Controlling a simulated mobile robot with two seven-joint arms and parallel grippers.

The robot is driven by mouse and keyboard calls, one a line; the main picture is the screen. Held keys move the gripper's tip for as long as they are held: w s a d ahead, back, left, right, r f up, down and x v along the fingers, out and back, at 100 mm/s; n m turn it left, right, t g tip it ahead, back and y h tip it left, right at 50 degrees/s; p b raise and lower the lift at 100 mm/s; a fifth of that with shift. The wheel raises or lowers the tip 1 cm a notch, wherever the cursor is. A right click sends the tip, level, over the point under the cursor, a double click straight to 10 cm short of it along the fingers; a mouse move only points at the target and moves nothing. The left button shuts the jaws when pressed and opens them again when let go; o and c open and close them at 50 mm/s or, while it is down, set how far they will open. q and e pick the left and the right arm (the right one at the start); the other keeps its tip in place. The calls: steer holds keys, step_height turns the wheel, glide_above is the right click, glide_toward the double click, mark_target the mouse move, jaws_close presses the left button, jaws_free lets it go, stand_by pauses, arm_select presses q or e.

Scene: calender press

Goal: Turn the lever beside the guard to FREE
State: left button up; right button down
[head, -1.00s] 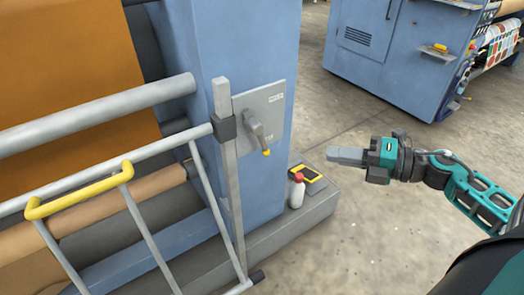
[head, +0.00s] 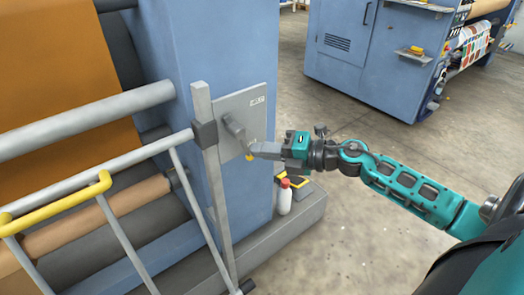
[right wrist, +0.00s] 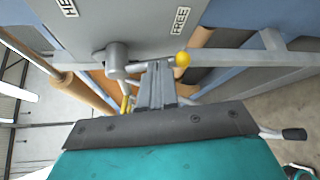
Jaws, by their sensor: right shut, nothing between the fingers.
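The lever (head: 236,133) has a grey hub on a grey plate (head: 262,110) on the blue machine side, right of the guard post. Its arm slants down and right to a yellow tip (head: 250,157). The right wrist view shows the lever hub (right wrist: 117,57) and yellow ball (right wrist: 182,59), with a FREE label (right wrist: 180,20) on the plate. Another label (right wrist: 67,6) is partly cut off. My right gripper (head: 254,151) is shut and empty, its fingertips at the lever's lower end; contact is unclear. The guard (head: 85,150) is a grey rail frame with a yellow handle. My left gripper is out of view.
The guard's upright post (head: 212,180) stands just left of the plate. A white bottle with a red cap (head: 284,198) stands on the machine's grey base (head: 285,230) below my right gripper. Open concrete floor (head: 370,240) lies to the right.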

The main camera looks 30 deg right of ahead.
steer(key=shift+w+a, duration=0.1)
steer(key=shift+w, duration=0.05)
steer(key=a+m, duration=0.1)
steer(key=f+m+t+y+b, duration=0.1)
steer(key=m, duration=0.1)
steer(key=shift+a+t+y, duration=0.3)
steer(key=shift+a, duration=0.1)
steer(key=shift+d, duration=0.1)
stand_by(0.5)
